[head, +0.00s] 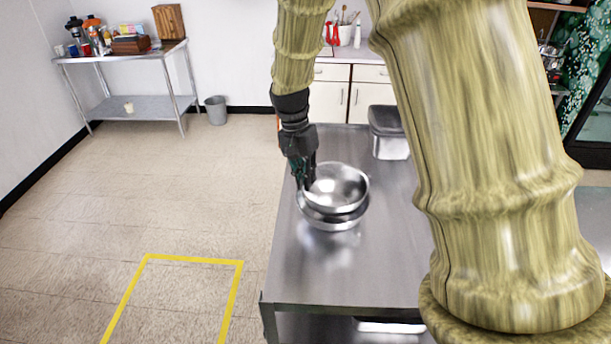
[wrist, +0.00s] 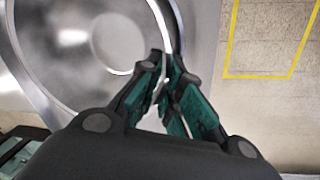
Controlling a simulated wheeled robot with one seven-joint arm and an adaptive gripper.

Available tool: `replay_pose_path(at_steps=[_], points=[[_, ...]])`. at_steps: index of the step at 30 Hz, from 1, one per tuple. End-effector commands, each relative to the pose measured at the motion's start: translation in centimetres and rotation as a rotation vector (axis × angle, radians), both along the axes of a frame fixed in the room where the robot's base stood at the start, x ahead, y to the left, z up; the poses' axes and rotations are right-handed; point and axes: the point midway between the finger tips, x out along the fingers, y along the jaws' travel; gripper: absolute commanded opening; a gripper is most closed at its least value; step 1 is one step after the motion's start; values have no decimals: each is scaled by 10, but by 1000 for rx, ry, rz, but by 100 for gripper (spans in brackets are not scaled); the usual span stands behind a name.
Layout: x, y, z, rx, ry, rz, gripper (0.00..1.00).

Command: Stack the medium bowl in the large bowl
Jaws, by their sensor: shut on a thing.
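A shiny steel medium bowl (head: 338,186) sits over or partly inside the large steel bowl (head: 334,222) on the steel table in the head view. My gripper (head: 306,182) reaches down at the left side of the bowls. In the wrist view my gripper (wrist: 165,75) is shut on the rim of the medium bowl (wrist: 85,35). The large bowl's rim (wrist: 22,85) curves around outside it. Whether the medium bowl rests on the large bowl's bottom is hidden.
The steel table (head: 345,275) has clear room in front of the bowls. A lidded metal container (head: 390,145) stands behind them at the right. The table's left edge is close to the bowls. My arm blocks the right side of the head view.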

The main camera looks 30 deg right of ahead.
Motion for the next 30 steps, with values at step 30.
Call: replay_pose_path(at_steps=[30], points=[[0, 1, 0, 0, 0, 0, 16]])
